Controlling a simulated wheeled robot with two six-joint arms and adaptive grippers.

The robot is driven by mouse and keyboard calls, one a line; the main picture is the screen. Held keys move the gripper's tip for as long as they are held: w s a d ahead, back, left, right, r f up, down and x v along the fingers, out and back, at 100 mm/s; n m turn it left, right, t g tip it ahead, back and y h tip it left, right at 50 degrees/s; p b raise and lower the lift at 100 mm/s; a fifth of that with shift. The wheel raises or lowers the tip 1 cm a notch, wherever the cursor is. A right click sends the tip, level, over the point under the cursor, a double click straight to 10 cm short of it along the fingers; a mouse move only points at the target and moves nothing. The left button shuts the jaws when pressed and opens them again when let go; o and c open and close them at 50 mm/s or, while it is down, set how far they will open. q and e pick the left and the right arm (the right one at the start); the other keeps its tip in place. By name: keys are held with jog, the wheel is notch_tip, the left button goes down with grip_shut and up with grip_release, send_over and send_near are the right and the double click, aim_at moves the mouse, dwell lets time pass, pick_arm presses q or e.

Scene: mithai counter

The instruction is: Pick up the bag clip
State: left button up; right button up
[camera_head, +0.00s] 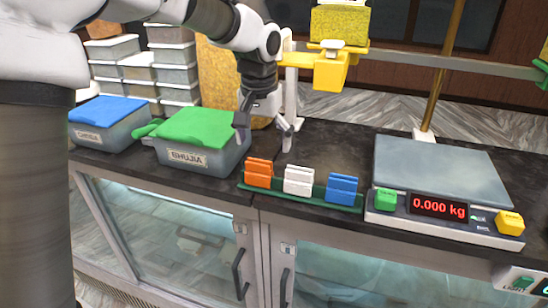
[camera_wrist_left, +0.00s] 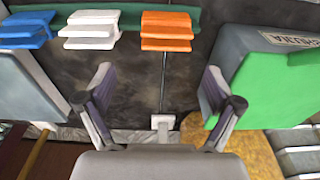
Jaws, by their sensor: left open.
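Three bag clips stand in a row in a green tray (camera_head: 309,201) along the counter's front edge: an orange clip (camera_head: 258,173), a white clip (camera_head: 298,180) and a blue clip (camera_head: 342,188). In the left wrist view, the orange clip (camera_wrist_left: 166,31) is above the gap between the fingers, with the white clip (camera_wrist_left: 92,29) and blue clip (camera_wrist_left: 27,30) to its left. My left gripper (camera_head: 264,142) is open and empty, behind and above the orange clip, apart from it. My right gripper is not in view.
A green-lidded box (camera_head: 203,126) labelled BHUJIA is just left of my left gripper, with a blue-lidded box (camera_head: 106,111) beyond it. A scale (camera_head: 440,170) reading 0.000 kg stands right of the clips. Stacked containers (camera_head: 172,62) are behind. Bare dark counter (camera_head: 335,145) lies behind the clips.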

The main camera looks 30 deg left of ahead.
aim_at(259, 162)
pick_arm(q)
jog(key=s, duration=0.1)
jog(key=s+f+p, duration=0.1)
jog(key=s+p, duration=0.1)
jog(key=shift+s+f, duration=0.15)
jog(key=shift+f, duration=0.2)
jog(key=shift+a+f+p, duration=0.1)
jog(key=shift+f+p, duration=0.3)
jog(key=shift+f, duration=0.45)
jog(key=shift+w+a+f, duration=0.2)
jog(key=shift+w+f, duration=0.8)
jog(key=shift+f, duration=0.15)
jog(key=shift+w+f, duration=0.1)
jog(key=shift+w, duration=0.25)
jog(key=shift+s+d+r, duration=0.2)
jog(key=shift+s+r, duration=0.05)
jog(key=shift+s, duration=0.15)
jog(key=c, duration=0.9)
jog(key=shift+s+r, duration=0.1)
jog(key=shift+s, duration=0.15)
jog(key=shift+c, duration=0.7)
jog(key=shift+w, duration=0.15)
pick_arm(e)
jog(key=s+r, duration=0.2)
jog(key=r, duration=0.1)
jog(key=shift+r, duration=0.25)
